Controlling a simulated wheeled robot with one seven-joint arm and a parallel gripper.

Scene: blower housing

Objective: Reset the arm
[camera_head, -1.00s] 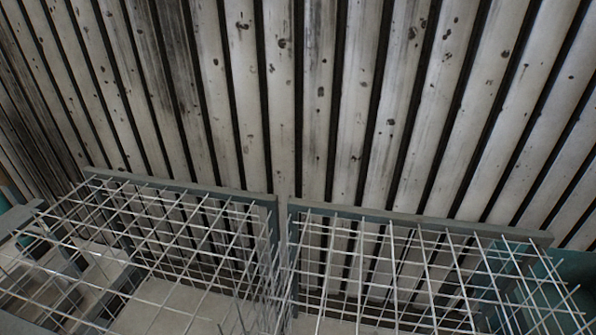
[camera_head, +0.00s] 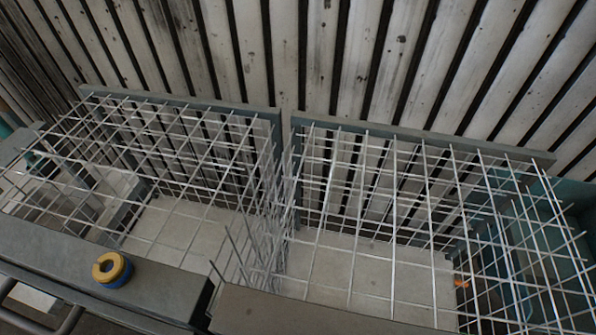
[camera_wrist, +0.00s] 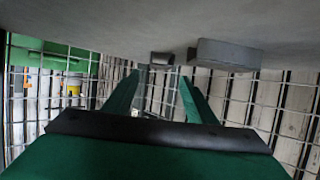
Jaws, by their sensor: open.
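My gripper (camera_wrist: 160,90) shows in the wrist view, with two green fingers reaching away from a dark bar and a green body. The fingers stand apart, and I see nothing held between them. Wire mesh and pale slats show behind and beside the fingers. A large grey surface (camera_wrist: 150,25) fills the top of the wrist view, close above the fingers. My gripper and arm do not show in the head view.
Two wire mesh cages with grey frames (camera_head: 190,108) (camera_head: 420,137) stand side by side before a slatted wall (camera_head: 330,50). A yellow and blue ring-shaped thing (camera_head: 112,268) sits on a grey beam (camera_head: 60,252). A green panel (camera_wrist: 50,55) shows left in the wrist view.

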